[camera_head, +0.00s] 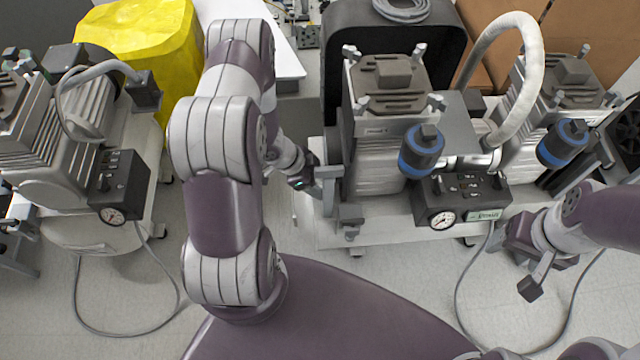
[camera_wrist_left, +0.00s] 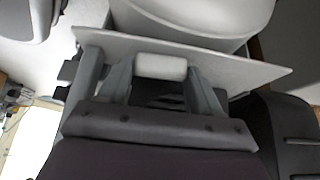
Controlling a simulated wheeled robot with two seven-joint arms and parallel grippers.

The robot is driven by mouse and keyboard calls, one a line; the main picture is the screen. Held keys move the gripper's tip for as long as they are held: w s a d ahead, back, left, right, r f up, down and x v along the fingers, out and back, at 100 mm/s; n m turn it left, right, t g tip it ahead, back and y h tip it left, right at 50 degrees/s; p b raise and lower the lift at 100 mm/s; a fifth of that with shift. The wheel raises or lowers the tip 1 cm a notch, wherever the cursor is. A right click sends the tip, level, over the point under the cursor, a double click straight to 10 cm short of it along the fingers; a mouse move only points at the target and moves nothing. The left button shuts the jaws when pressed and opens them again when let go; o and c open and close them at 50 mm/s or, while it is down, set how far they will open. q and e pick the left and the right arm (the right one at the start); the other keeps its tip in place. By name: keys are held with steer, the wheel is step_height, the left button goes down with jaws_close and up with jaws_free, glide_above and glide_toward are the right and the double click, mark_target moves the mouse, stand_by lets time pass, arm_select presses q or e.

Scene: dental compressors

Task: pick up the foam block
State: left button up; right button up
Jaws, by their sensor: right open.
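A small whitish block (camera_wrist_left: 160,67), which looks like the foam block, shows in the left wrist view against a pale flat plate. The fingers of my left gripper (camera_wrist_left: 158,80) stand on either side of it. I cannot tell whether they press on it or only flank it. In the head view my left gripper (camera_head: 318,183) is low at the left side of the middle compressor (camera_head: 378,150); I cannot make out the block there. My right gripper (camera_head: 538,262) is open and empty at the lower right, over the floor in front of the compressors.
Another compressor (camera_head: 50,150) stands at the left, with a yellow-covered object (camera_head: 150,40) behind it. A third compressor (camera_head: 560,90) stands at the right. The pressure gauge (camera_head: 442,219) and blue-banded filter (camera_head: 421,150) stick out at the middle unit's front. Cables lie on the floor.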

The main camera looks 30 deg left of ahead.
arm_select(q)
steer(key=c, duration=0.3)
steer(key=shift+c, duration=0.2)
